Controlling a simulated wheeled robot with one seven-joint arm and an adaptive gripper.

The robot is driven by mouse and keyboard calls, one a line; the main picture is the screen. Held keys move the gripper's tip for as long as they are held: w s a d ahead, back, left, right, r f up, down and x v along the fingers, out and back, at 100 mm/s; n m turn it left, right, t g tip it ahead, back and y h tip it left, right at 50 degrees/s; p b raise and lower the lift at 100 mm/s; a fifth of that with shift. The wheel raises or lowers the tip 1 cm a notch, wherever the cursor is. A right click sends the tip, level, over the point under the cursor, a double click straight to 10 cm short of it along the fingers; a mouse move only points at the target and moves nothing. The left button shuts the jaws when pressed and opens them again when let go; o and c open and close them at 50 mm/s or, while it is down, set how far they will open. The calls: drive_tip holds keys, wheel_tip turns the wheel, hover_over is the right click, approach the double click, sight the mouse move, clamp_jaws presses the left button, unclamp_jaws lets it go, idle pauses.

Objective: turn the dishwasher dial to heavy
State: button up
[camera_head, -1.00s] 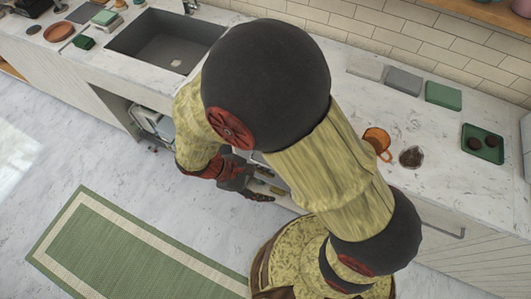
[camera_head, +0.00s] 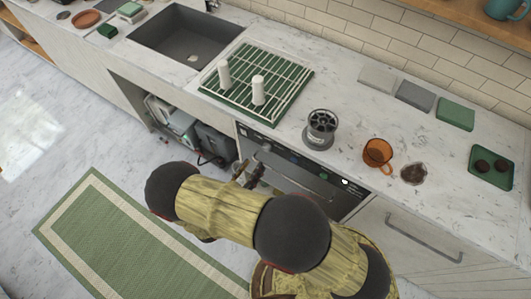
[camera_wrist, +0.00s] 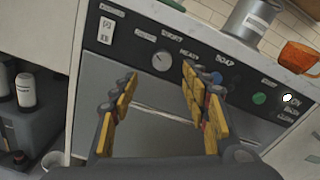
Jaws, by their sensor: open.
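The dishwasher (camera_head: 300,178) is under the counter, with a dark control panel along its top edge. In the wrist view its round pale dial (camera_wrist: 162,61) sits on the panel, near labels that look like "SHORT" and "HEAVY". Its pointer is too small to read surely. My gripper (camera_wrist: 160,76) is open and empty, with its yellow-padded fingers on either side of the dial in the picture. They look apart from the dial, in front of the panel. In the head view my gripper (camera_head: 248,173) is close to the dishwasher's front left.
The panel also has a white switch (camera_wrist: 106,30), a blue button (camera_wrist: 217,77) and a green button (camera_wrist: 259,98). A grey metal canister (camera_head: 320,130) and an orange cup (camera_head: 377,153) stand on the counter above. Dark boxes (camera_head: 213,147) fill the open bay to the left.

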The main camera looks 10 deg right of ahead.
sight(265, 150)
drive_tip(key=shift+b+x, duration=0.45)
drive_tip(key=shift+x, duration=3.5)
drive_tip(key=shift+d+r, duration=0.1)
drive_tip(key=shift+c, duration=1.2)
drive_tip(key=c, duration=0.9)
